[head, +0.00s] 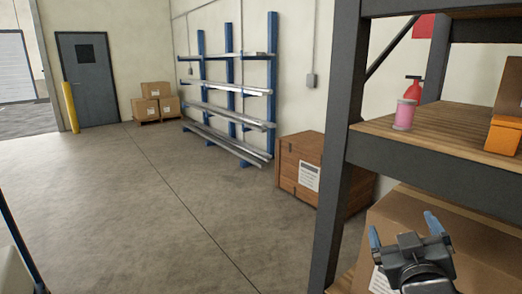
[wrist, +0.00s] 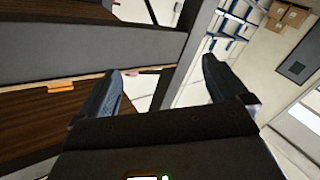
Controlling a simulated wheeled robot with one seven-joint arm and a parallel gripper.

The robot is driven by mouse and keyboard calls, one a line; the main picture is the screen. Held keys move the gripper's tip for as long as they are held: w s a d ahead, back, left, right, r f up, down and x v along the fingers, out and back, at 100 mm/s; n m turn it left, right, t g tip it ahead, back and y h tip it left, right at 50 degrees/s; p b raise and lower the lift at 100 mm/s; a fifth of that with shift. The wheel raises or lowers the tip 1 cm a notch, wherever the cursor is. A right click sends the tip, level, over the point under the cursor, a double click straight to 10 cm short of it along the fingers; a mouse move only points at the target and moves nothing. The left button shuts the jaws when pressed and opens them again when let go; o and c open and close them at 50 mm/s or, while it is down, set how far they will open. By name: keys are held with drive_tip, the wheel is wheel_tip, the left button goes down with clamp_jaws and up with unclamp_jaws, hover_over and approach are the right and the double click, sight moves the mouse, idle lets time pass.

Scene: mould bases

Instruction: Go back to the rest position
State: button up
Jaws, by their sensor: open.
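My gripper (head: 404,226) is at the lower right of the head view, in front of a large cardboard box on the lower part of the shelving rack. Its two blue fingers stand apart with nothing between them. In the wrist view my gripper (wrist: 165,80) is also open and empty, its fingers spread wide, with the rack's upright post and the far wall behind the gap.
The rack's grey upright (head: 340,150) and wooden shelf (head: 450,134) are close by. The cardboard box (head: 485,250) sits below. A wooden crate (head: 300,165) stands beyond. Open floor (head: 130,210) lies left.

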drive_tip(key=s+a+f+y, duration=0.1)
drive_tip(key=s+f, duration=0.3)
drive_tip(key=s, duration=0.3)
drive_tip(key=s+a+f+g+y, duration=0.1)
drive_tip(key=s+f+y, duration=0.1)
drive_tip(key=s+f, duration=0.45)
drive_tip(key=s+a+f+y, duration=0.1)
drive_tip(key=s+f, duration=0.2)
drive_tip(key=s, duration=0.6)
drive_tip(key=s+a+r+m, duration=0.1)
drive_tip(key=s+r, duration=0.1)
drive_tip(key=s, duration=0.8)
drive_tip(key=s+a+r+m+g+y, duration=0.1)
drive_tip(key=s+r, duration=0.1)
drive_tip(key=s, duration=0.9)
drive_tip(key=shift+s+d, duration=0.1)
drive_tip(key=shift+s, duration=0.05)
